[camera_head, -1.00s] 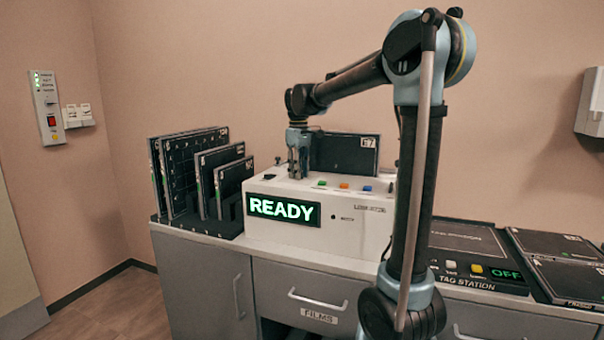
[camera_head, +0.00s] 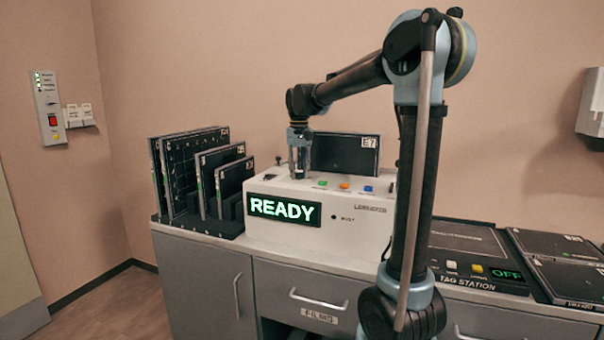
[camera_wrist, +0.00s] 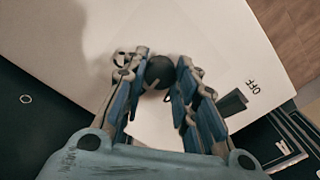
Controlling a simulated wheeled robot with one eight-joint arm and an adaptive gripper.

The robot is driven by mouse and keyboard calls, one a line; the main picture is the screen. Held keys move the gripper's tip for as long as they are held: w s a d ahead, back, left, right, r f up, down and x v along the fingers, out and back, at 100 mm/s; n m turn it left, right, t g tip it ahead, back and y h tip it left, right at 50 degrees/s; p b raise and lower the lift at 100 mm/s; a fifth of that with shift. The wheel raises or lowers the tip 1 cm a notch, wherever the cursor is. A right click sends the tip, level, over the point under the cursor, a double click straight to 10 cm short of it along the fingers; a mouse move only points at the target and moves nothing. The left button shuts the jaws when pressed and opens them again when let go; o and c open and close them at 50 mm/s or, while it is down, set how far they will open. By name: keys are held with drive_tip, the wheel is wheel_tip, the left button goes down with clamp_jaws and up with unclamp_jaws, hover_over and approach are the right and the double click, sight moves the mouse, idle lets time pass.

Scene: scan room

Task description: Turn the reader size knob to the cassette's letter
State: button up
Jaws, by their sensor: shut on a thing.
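The white reader (camera_head: 350,212) stands on the counter with a green READY display (camera_head: 285,208). A dark cassette (camera_head: 345,155) stands upright at the top of the reader; its white corner label seems to read E7. My gripper (camera_head: 300,175) points down at the reader's top left. In the wrist view my gripper (camera_wrist: 172,82) is shut on a round black knob (camera_wrist: 160,71), which sits between the two fingers. The fingers and the steep angle leave the knob's pointer and any size letters around it unreadable.
A dark lever (camera_wrist: 233,102) beside an OFF mark is close to the right finger in the wrist view. A rack of upright cassettes (camera_head: 228,226) stands left of the reader. Coloured buttons (camera_head: 344,186) line its top. The tag station (camera_head: 465,283) is at right.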

sight(299, 173)
drive_tip(key=shift+m, duration=0.3)
idle(0.4)
drive_tip(key=o, duration=1.1)
drive_tip(key=shift+r, duration=0.1)
wheel_tip(299, 173, up, 12)
drive_tip(key=shift+f, duration=0.15)
